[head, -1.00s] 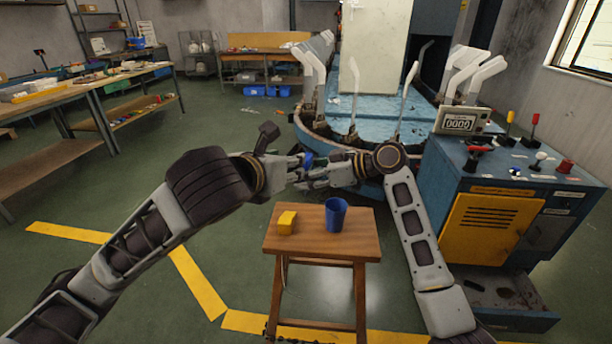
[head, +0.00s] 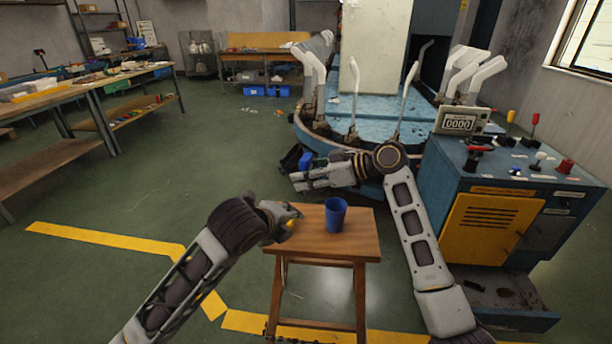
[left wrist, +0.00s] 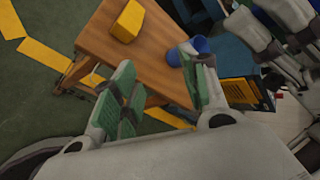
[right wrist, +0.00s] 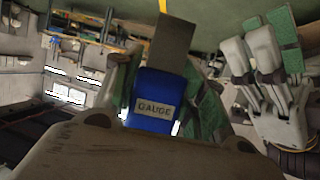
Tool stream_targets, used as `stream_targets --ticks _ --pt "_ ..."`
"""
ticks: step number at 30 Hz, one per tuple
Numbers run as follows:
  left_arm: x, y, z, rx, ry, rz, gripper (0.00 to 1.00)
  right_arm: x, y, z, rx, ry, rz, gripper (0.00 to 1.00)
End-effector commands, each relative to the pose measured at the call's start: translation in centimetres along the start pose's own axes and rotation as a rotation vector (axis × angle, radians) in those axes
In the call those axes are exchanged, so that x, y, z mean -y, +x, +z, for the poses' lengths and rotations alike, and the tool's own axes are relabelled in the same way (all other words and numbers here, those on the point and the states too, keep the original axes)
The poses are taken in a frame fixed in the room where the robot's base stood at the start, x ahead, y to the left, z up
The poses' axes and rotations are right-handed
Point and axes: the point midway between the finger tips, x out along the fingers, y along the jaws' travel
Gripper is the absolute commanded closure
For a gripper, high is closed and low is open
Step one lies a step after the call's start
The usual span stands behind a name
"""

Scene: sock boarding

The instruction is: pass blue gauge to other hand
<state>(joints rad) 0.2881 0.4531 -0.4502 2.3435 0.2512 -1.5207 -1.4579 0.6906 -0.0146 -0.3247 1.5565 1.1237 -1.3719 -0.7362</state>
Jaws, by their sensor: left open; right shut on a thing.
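The blue gauge (right wrist: 155,100), labelled GAUGE and with a flat grey piece on it, is held in my right gripper (head: 300,172), which is shut on it. In the head view the gauge (head: 306,161) is a small blue patch at the fingers, in front of the round blue machine. My left gripper (head: 290,216) is open and empty, over the left side of the small wooden table, apart from the gauge. Its green pads (left wrist: 160,90) stand wide apart in the left wrist view.
On the wooden table (head: 355,245) stand a blue cup (head: 335,215) and a yellow block (left wrist: 128,21), which my left gripper partly hides in the head view. A blue control cabinet (head: 435,175) stands at the right. The floor left of the table is clear.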

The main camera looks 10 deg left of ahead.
Motion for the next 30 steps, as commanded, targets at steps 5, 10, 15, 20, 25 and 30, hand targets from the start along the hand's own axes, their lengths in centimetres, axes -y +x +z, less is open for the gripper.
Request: stream_targets --ticks 5,10,15,20,25,30 --pt "-3.9 2.4 -1.1 -0.024 -0.233 0.069 0.56 0.0 0.0 0.0 -0.001 0.0 0.0 0.84" --pt "-7.8 4.4 -2.2 -0.029 -0.451 0.138 0.56 0.0 0.0 0.0 -0.001 0.0 0.0 0.84" --pt "-11.9 6.0 -3.6 -0.02 -0.668 0.211 0.56 0.0 0.0 0.0 -0.001 0.0 0.0 0.84" --pt "-16.2 7.3 -5.0 0.004 -0.868 0.284 0.56 0.0 0.0 0.0 -0.001 0.0 0.0 0.84" --pt "-21.0 8.2 -6.7 0.046 -1.078 0.366 0.56 0.0 0.0 0.0 -0.001 0.0 0.0 0.84" --pt "-26.0 8.6 -8.6 0.106 -1.282 0.447 0.56 0.0 0.0 0.0 -0.001 0.0 0.0 0.84"
